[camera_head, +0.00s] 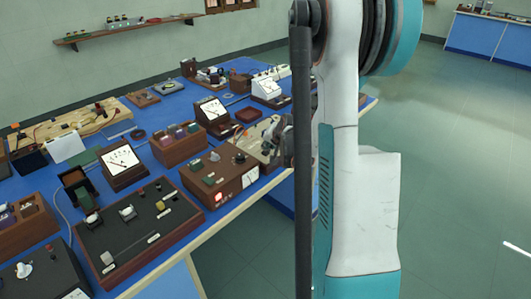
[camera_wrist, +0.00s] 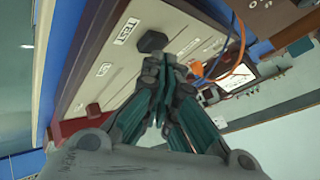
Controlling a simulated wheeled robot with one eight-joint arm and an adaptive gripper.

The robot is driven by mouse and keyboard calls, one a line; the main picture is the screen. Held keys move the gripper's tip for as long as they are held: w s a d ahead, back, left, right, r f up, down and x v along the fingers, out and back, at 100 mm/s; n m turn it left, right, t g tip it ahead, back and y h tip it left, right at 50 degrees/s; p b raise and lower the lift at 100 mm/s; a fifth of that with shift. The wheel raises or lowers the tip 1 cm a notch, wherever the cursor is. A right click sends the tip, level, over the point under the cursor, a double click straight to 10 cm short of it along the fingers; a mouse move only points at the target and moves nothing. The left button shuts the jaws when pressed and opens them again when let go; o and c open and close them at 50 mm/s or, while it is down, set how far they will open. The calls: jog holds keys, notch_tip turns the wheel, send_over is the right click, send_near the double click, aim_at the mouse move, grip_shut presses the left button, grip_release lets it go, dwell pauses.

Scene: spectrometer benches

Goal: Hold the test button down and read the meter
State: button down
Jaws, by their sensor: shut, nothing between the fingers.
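In the wrist view a pale panel carries a TEST label (camera_wrist: 127,30) beside a dark button (camera_wrist: 152,41). My gripper (camera_wrist: 162,66) is shut and empty, its tips just below the button in the picture; I cannot tell whether they touch it. A meter with a white face and brown case (camera_wrist: 238,77) stands beyond the fingers, partly behind orange wires; its reading is too small to tell. In the head view my gripper (camera_head: 281,140) is by the pale panel (camera_head: 250,137) at the bench's right edge, partly hidden by my arm.
The blue bench (camera_head: 150,162) is crowded. White-faced meters stand at the middle (camera_head: 211,109), left (camera_head: 122,158) and back (camera_head: 267,87). Open floor (camera_head: 450,130) lies to the right.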

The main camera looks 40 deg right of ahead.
jog(key=shift+f+b, duration=0.35)
jog(key=shift+f, duration=0.1)
dwell(0.3)
jog(key=shift+r, duration=0.15)
dwell(2.0)
jog(key=shift+r+p, duration=0.6)
jog(key=shift+r, duration=0.15)
jog(key=shift+r, duration=0.1)
jog(key=shift+r+p, duration=1.75)
jog(key=shift+r, duration=0.75)
jog(key=shift+f, duration=0.1)
